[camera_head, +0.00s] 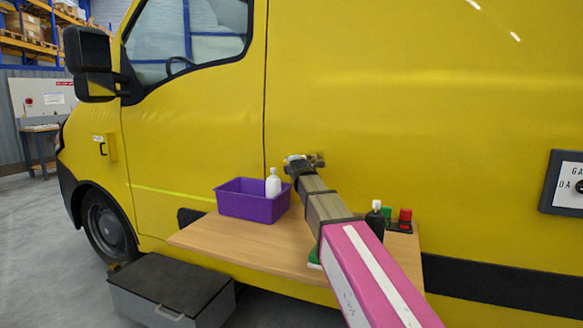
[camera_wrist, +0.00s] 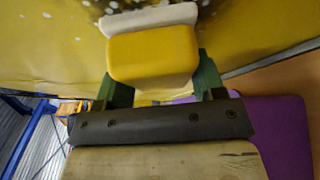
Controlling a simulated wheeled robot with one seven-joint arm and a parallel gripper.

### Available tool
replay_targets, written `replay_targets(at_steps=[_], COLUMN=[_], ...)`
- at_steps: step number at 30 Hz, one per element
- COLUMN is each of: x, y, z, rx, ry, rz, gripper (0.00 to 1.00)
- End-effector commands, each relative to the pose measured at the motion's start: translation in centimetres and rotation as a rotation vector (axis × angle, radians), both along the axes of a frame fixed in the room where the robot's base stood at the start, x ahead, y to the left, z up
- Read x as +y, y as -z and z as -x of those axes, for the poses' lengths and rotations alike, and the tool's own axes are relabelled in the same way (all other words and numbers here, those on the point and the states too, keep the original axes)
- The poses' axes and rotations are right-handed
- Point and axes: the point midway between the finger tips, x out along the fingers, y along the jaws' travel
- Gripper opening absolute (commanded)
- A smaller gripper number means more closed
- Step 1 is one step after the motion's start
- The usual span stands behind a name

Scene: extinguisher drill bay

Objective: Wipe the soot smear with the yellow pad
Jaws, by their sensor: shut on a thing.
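My gripper (camera_head: 304,163) is at the side of the yellow van, above the wooden shelf. In the wrist view its two green fingers are shut on the yellow pad (camera_wrist: 152,52), which has a pale white layer (camera_wrist: 150,16) on its far side. The pad is at or very close to the van panel; I cannot tell if it touches. Dark soot smear (camera_wrist: 238,18) shows on the yellow panel beside and beyond the pad, with pale specks around it. Part of the smear is hidden behind the pad. In the head view my gripper and arm cover most of that spot.
The wooden shelf (camera_head: 215,243) holds a purple tub (camera_head: 243,203), a white bottle (camera_head: 273,184), a dark bottle (camera_head: 375,220) and a red button box (camera_head: 404,221). A grey case (camera_head: 170,290) stands on the floor. A gauge panel (camera_head: 564,184) is at right. The panel above my gripper is clear.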

Motion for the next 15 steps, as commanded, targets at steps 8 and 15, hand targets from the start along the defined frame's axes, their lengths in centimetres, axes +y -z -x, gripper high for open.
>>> replay_targets(at_steps=[8,15], x=[-1.9,-2.5], y=[0.0,0.0], z=[0.9,1.1], rx=[-0.001,-0.001], ry=[0.001,0.0], rz=[0.0,0.0], gripper=[0.14,0.14])
